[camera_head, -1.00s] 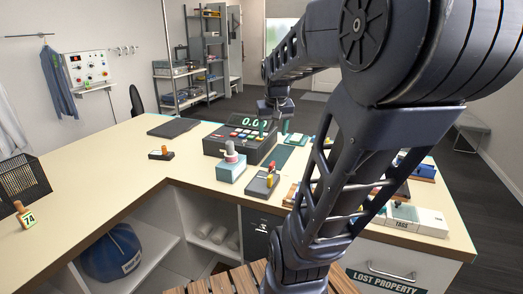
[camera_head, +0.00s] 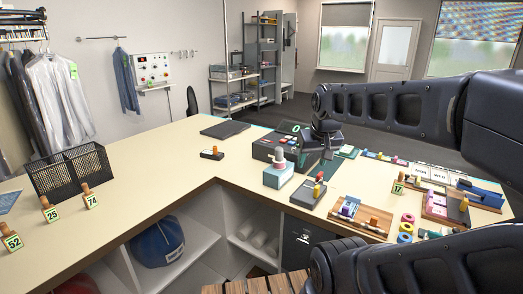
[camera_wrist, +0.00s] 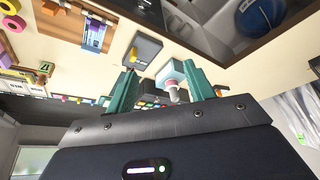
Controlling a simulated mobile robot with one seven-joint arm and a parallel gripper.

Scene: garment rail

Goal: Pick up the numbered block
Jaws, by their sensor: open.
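Several numbered blocks, each with a wooden knob and a green-and-yellow number tag, stand on the counter. Block 52 (camera_head: 11,238), block 25 (camera_head: 49,210) and block 74 (camera_head: 90,198) are at the left. Block 17 (camera_head: 398,184) is at the right, among small trays. In the wrist view a small yellow-green tag (camera_wrist: 46,68) shows at the left edge; its number is not clear to me. My gripper (camera_head: 326,150) is above the counter beside the dark register, far from the left blocks. In the wrist view its green fingers (camera_wrist: 160,68) are apart, with nothing held between them.
A black wire basket (camera_head: 68,172) stands behind the left blocks. The register (camera_head: 280,144), a light blue box with a knob (camera_head: 279,174) and a grey switch box (camera_head: 313,193) stand near the counter's inner corner. The left counter (camera_head: 150,185) is largely clear.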

